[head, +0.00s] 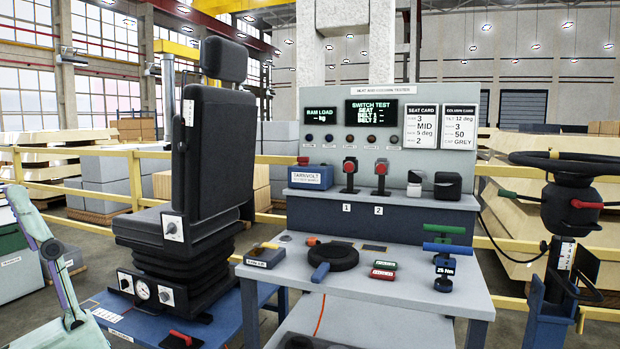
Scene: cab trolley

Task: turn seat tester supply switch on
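The seat and column tester (445,110) is a grey upright panel at the back of a bench. Its RAM LOAD display (321,109) and SWITCH TEST display (371,112) are lit. A row of small round controls (350,138) sits below them, their labels too small to read. Two red-topped black devices, (349,172) and (380,174), stand over plates 1 and 2. I cannot tell which control is the supply switch or how it is set. A black seat (212,150) stands left of the bench, with a knob on its side plate (172,230). My gripper is not in view.
The bench top (420,262) holds a black ring-shaped object (333,258), green and red blocks, and a torque tool (444,272). A blue labelled box (311,177) sits on the shelf. A steering column (572,205) stands at right. Yellow rails run behind.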

